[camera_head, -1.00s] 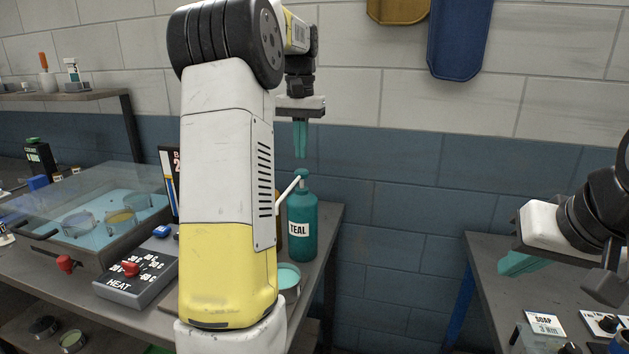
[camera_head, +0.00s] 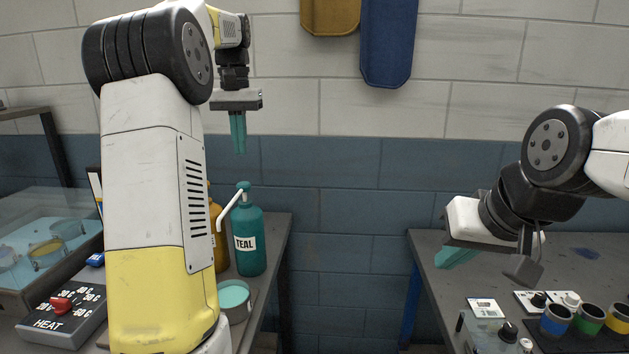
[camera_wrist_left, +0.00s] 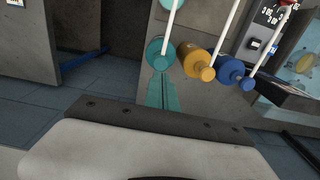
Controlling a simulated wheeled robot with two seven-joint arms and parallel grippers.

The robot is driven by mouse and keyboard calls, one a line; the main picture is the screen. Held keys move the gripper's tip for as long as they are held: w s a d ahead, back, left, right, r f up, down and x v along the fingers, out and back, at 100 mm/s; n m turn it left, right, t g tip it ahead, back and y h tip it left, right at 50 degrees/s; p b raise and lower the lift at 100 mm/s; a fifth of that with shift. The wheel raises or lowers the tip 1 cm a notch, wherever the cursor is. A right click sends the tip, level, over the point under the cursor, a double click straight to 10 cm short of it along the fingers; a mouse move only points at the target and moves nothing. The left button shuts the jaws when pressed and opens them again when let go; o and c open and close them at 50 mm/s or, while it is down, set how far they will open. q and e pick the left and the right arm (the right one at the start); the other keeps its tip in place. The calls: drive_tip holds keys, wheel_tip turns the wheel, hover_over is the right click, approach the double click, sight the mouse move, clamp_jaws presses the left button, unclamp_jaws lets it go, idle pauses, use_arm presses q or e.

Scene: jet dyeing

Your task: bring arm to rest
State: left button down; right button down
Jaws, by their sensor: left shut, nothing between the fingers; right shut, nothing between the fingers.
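My left gripper (camera_head: 238,134) hangs with its teal fingers pointing down and shut, above the TEAL pump bottle (camera_head: 250,240) and clear of it. In the left wrist view its shut fingers (camera_wrist_left: 161,98) show empty, with the teal bottle's pump top (camera_wrist_left: 157,54) beyond them. My right gripper (camera_head: 456,257) is shut and empty, low over the left edge of the right table. My left arm's white and yellow link stands upright in front of the left table and hides part of it.
A pot of teal liquid (camera_head: 234,298) stands in front of the bottle. The HEAT control box (camera_head: 62,312) and a clear-lidded bath (camera_head: 40,235) are at left. Colored cups (camera_head: 589,319) stand on the right table (camera_head: 575,265). A gap separates the tables.

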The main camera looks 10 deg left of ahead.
use_arm(q)
drive_tip(key=s+d+t+h, duration=0.1)
drive_tip(key=s+d+t, duration=0.1)
drive_tip(key=s+d, duration=0.3)
drive_tip(key=s+d+t, duration=0.1)
drive_tip(key=s+d, duration=0.2)
drive_tip(key=s, duration=0.5)
drive_tip(key=s+d+f+t, duration=0.1)
drive_tip(key=s+d+f, duration=0.2)
drive_tip(key=s, duration=0.3)
drive_tip(key=s+d+f+m+t+h, duration=0.1)
drive_tip(key=s+d+f+t, duration=0.1)
drive_tip(key=s+f, duration=0.4)
drive_tip(key=shift+s+d+f, duration=0.3)
drive_tip(key=shift+d, duration=0.15)
drive_tip(key=shift+a, duration=0.1)
